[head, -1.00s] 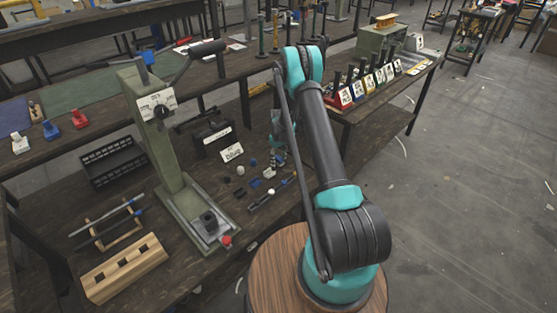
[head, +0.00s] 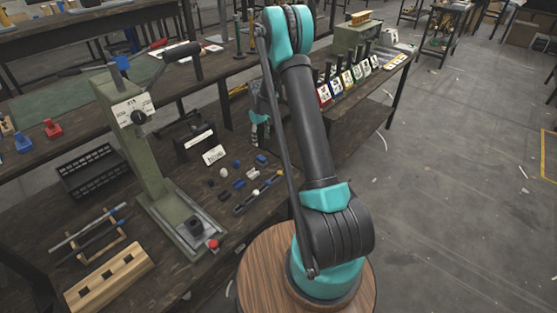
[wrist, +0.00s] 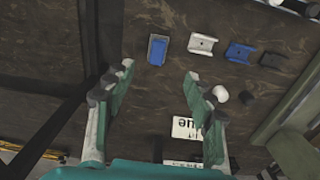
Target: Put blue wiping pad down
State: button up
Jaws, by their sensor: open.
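The blue wiping pad (wrist: 158,49), a small blue block with a greyish edge, lies on the dark wooden bench in the wrist view. It is beyond my fingertips and apart from them. My gripper (wrist: 154,82) is open, with bench surface showing between its spread fingers. In the head view my gripper (head: 260,120) is above the bench behind the small parts, partly hidden by my arm. I cannot clearly pick out the pad in the head view.
Right of the pad are a white holder (wrist: 203,43), a blue holder (wrist: 239,52) and a black one (wrist: 270,60). A white label sign (wrist: 187,129) stands close to my right finger. The green press (head: 150,160) stands left of the small parts.

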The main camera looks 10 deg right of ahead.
jog(key=s+d+r+m+t, duration=0.1)
jog(key=s+r+m, duration=0.1)
jog(key=s+r, duration=0.7)
jog(key=s+d+r+m+t, duration=0.1)
jog(key=s+d+r+m, duration=0.1)
jog(key=s+r, duration=0.65)
jog(key=s+f+m+t, duration=0.2)
jog(key=s, duration=2.1)
jog(key=shift+d+f+m, duration=0.15)
jog(key=shift+d+m, duration=0.2)
jog(key=shift+m, duration=0.05)
